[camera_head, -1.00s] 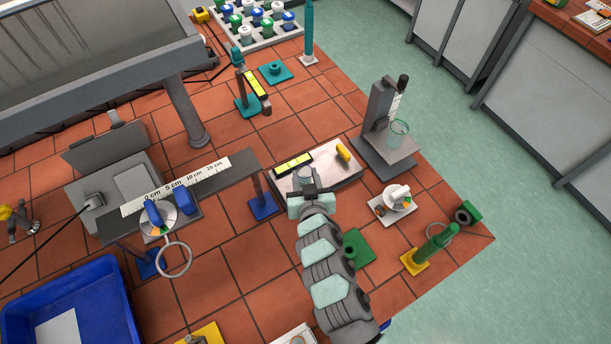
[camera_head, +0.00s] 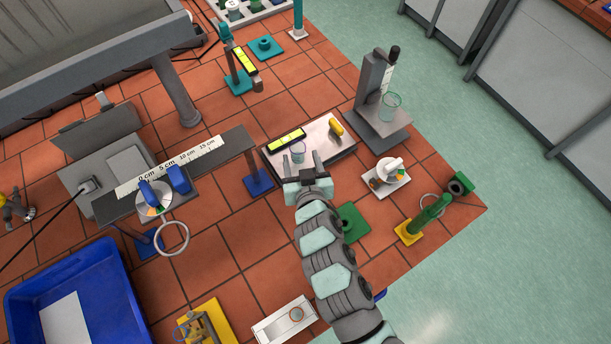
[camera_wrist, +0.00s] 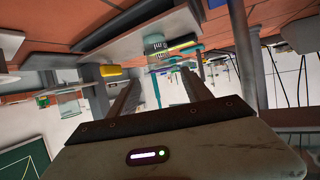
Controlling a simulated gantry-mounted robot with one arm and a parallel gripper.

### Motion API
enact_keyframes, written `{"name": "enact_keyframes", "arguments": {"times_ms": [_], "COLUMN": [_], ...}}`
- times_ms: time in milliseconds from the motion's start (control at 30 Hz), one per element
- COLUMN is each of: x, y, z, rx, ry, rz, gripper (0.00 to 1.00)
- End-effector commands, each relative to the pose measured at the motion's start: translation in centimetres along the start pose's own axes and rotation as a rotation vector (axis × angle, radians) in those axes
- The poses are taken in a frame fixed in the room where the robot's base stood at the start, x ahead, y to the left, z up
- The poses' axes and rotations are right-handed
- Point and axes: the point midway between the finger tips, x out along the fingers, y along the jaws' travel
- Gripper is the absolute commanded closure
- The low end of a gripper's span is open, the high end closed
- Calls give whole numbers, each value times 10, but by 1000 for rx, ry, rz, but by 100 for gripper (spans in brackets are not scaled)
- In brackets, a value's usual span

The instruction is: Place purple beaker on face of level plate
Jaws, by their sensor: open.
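The small clear beaker (camera_head: 298,152), with a faint purple tint, stands upright on the face of the level plate (camera_head: 319,137), beside the yellow-green spirit level (camera_head: 287,139). In the wrist view, which is upside down, the beaker (camera_wrist: 154,44) with printed marks shows ahead of the fingers, against the plate (camera_wrist: 115,47). My gripper (camera_head: 303,163) is open and empty at the plate's near edge. Its two fingers (camera_wrist: 160,92) are spread wide, with a gap between them and the beaker.
A stand with a greenish beaker (camera_head: 391,100) is behind right, and a white dial device (camera_head: 388,172) is to the right. A ruler bench (camera_head: 215,160) is to the left, and a blue tray (camera_head: 75,290) front left.

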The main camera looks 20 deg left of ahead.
Motion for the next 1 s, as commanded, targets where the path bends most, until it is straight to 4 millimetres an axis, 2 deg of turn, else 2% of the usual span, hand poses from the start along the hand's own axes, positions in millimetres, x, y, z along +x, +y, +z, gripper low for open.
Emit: {"name": "enact_keyframes", "arguments": {"times_ms": [200,533,700,1000], "x": [-34,-74,-83,-84], "y": [1,0,0,-1], "z": [-1,-4,-2,0], "rx": [1,2,2,0], "ry": [0,-2,-1,1], "rz": [3,1,0,-2], "gripper": [42,42,42,42]}}
